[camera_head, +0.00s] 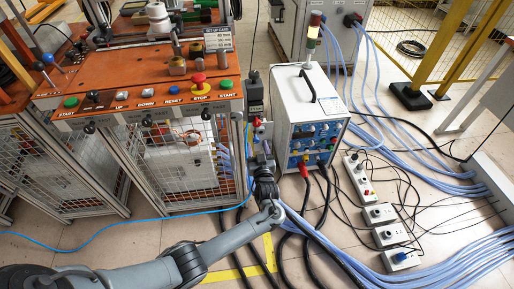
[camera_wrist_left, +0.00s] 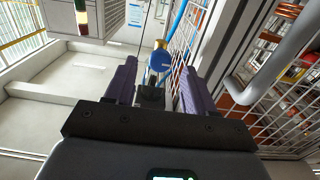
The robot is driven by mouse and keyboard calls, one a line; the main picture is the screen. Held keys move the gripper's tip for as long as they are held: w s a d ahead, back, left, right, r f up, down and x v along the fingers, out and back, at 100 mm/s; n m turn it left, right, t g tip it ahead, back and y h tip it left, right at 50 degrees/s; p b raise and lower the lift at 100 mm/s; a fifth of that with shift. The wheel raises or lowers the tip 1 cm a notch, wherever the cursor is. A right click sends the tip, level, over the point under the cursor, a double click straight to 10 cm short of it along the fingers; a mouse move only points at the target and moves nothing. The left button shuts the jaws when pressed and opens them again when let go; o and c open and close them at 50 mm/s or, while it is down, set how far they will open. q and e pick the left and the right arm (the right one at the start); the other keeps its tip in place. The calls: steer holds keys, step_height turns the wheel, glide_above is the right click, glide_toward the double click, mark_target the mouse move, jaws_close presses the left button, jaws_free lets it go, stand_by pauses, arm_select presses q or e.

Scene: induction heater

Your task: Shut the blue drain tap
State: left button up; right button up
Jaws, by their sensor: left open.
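The blue tap (camera_wrist_left: 160,61) shows in the left wrist view between and just beyond the fingertips, beside a wire mesh panel. My left gripper (camera_wrist_left: 159,70) is open, with its two purple fingers apart on either side of the tap. I cannot tell whether the fingers touch it. In the head view my left gripper (camera_head: 263,148) is beside the right corner of the orange-topped bench, below a small red fitting (camera_head: 257,122). The blue tap cannot be clearly made out in the head view. My right gripper is not in view.
The orange-topped bench (camera_head: 120,73) with buttons and mesh sides stands left of the gripper. A white power unit (camera_head: 312,105) with a blue panel stands close on the right. Black and pale blue cables cross the floor, near several power strips (camera_head: 380,214).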

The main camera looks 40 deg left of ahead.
arm_select(q)
steer(key=shift+x, duration=0.9)
jaws_close()
